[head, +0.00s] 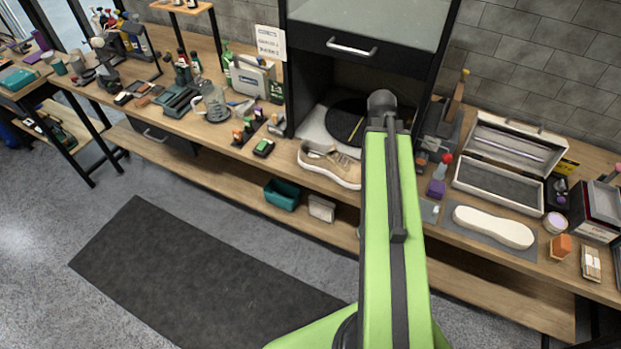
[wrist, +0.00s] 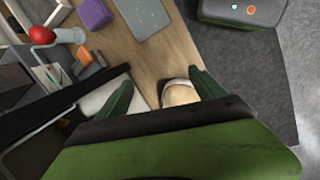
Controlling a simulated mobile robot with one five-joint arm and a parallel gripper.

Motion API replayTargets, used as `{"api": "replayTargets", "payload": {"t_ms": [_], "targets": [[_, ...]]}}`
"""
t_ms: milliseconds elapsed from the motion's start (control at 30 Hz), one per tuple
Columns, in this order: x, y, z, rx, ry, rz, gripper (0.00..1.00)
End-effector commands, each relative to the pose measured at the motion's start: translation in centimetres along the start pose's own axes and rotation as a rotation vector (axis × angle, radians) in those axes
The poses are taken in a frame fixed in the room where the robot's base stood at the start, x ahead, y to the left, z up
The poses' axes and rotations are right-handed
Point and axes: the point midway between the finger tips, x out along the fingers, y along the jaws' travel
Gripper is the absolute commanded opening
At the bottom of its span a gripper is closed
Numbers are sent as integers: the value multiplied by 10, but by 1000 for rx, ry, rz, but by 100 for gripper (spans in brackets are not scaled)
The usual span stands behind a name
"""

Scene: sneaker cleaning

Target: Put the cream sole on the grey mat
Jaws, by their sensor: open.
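The cream sole (head: 493,227) lies flat on the grey mat (head: 460,231) on the bench at the right of the head view. Strips of the mat show around it. My gripper (wrist: 163,92) is open in the wrist view, its two green fingers apart. A tan and white rounded end, which looks like the toe of the sneaker, shows just beyond and between the fingers. In the head view my arm hides the gripper. The gripper is left of the sole and mat, which I cannot make out in the wrist view.
The tan sneaker (head: 330,164) stands on the bench left of my arm. An open white box (head: 497,187) is behind the mat. A purple block (head: 436,188), a red-topped bottle (head: 442,166) and a grey card (head: 429,211) lie between arm and mat. An orange block (head: 561,246) is to its right.

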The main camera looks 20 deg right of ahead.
Motion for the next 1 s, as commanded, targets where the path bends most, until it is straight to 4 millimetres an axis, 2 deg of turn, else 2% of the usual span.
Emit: {"api": "replayTargets", "payload": {"t_ms": [33, 67, 100, 200, 300, 400, 500, 1000], "targets": [[-10, -38, -42, 32, 31, -13, 79], [-16, -62, -65, 69, 48, -26, 79], [-24, -93, -92, 116, 68, -45, 79], [-41, -169, -142, 220, 98, -97, 79], [-53, -226, -168, 298, 106, -139, 79], [-59, -260, -180, 346, 104, -166, 79], [-61, -271, -184, 366, 103, -174, 79], [-61, -269, -184, 368, 103, -174, 78]]}}
